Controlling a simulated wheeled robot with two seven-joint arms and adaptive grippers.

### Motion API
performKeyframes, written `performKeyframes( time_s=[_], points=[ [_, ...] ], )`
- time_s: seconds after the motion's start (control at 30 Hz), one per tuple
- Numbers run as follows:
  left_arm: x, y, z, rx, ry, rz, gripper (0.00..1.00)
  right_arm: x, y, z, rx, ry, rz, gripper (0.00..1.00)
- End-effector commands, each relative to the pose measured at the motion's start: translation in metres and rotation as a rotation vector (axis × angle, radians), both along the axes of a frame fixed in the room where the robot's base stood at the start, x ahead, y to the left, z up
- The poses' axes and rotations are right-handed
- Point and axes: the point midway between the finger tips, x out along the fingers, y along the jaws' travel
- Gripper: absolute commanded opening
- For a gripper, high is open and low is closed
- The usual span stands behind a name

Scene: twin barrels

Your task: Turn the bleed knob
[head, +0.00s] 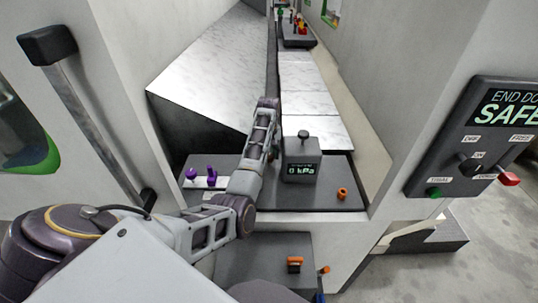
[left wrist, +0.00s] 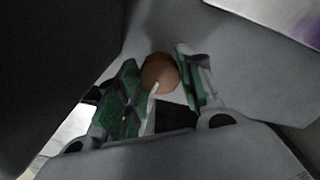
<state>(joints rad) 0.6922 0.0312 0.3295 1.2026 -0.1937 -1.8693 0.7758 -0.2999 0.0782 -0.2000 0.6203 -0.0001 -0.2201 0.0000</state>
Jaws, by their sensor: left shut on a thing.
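In the left wrist view, a round orange-brown knob (left wrist: 158,72), which looks like the bleed knob, sits between the green pads of my left gripper (left wrist: 160,86). The gripper is shut on it. No label shows on the knob, and its turn angle cannot be told. In the head view my left arm (head: 255,165) reaches over the dark console, and it hides the held knob. The fingertips are hard to make out there. A dark gauge box (head: 302,160) right of the arm reads 0 kPa. My right gripper is not in view.
Purple knobs (head: 211,175) stand on a white plate left of my arm. A small orange ring (head: 342,194) sits at the console's right. Below is an orange part (head: 295,265). A panel reading SAFE (head: 480,140) is at the right. White walls flank the bay.

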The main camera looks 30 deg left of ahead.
Motion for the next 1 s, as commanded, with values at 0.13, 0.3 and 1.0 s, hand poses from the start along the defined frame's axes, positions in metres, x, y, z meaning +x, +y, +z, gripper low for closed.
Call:
performKeyframes(
  time_s=[0.13, 0.3, 1.0],
  points=[
    [0.0009, -0.0005, 0.0012, -0.001, -0.003, 0.103, 0.13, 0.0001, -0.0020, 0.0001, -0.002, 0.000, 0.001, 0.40],
    [0.0008, 0.0000, 0.0013, 0.000, -0.003, 0.186, 0.13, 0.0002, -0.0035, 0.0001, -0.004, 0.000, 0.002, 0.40],
    [0.0008, 0.0002, 0.0013, 0.000, -0.003, 0.243, 0.48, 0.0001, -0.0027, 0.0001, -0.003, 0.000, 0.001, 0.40]
  ],
)
